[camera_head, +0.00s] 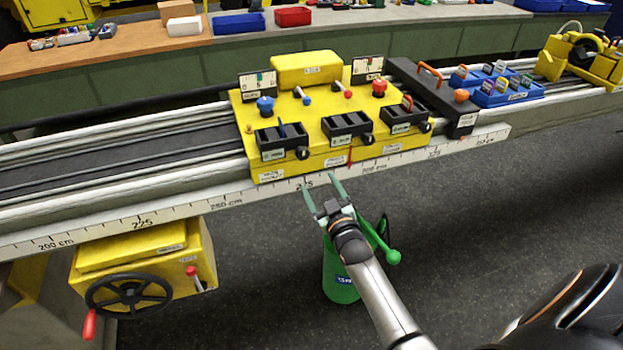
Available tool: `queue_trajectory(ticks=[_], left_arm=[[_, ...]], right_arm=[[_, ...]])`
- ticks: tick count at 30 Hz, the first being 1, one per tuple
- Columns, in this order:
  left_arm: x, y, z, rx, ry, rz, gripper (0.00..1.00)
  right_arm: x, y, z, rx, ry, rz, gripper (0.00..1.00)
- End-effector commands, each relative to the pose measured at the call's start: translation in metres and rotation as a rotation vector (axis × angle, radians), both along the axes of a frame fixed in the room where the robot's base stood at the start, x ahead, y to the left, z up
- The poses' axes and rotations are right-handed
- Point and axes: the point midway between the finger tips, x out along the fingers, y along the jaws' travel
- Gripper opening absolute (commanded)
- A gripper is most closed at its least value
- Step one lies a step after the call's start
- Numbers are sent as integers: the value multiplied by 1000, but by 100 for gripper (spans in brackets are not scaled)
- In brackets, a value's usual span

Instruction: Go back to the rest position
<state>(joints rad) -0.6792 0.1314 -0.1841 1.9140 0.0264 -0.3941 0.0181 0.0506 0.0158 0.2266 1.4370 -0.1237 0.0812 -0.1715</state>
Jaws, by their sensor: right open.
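My right gripper (321,192) is open and empty. Its two greenish fingers point up the picture, in front of the ruler edge of the rail, just below the yellow boom carriage (312,165). I cannot tell whether the fingertips touch the ruler. My right arm comes in from the lower right. My left gripper is not in view.
The ruled rail (120,222) runs across the view. Below it are a yellow box with a black handwheel (129,293) and a green bin (340,280), partly behind my gripper. A blue tray (508,97) stands right of the carriage. Dark floor (480,220) lies clear at right.

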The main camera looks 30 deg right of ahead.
Motion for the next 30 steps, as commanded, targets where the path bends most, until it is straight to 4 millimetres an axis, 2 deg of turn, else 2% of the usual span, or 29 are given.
queue_trajectory(ticks=[7, 11, 14, 17, 18, 21, 25, 27, 30], left_arm=[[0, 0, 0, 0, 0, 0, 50], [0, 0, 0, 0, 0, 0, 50], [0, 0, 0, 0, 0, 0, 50], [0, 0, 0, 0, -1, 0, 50], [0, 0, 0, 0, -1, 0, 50], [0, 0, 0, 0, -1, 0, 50], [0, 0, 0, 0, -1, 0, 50], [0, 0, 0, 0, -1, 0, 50], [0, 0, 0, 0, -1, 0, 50]], right_arm=[[-2, 1, -2, 1, 5, 3, 81], [-20, 14, -23, 18, 66, 32, 81], [-55, 39, -57, 52, 174, 84, 81], [-104, 74, -95, 110, 313, 149, 81], [-126, 89, -108, 138, 371, 173, 81], [-180, 124, -134, 206, 507, 228, 81], [-237, 158, -152, 282, 642, 277, 81], [-258, 170, -157, 312, 691, 291, 81], [-275, 180, -160, 335, 730, 304, 81]])
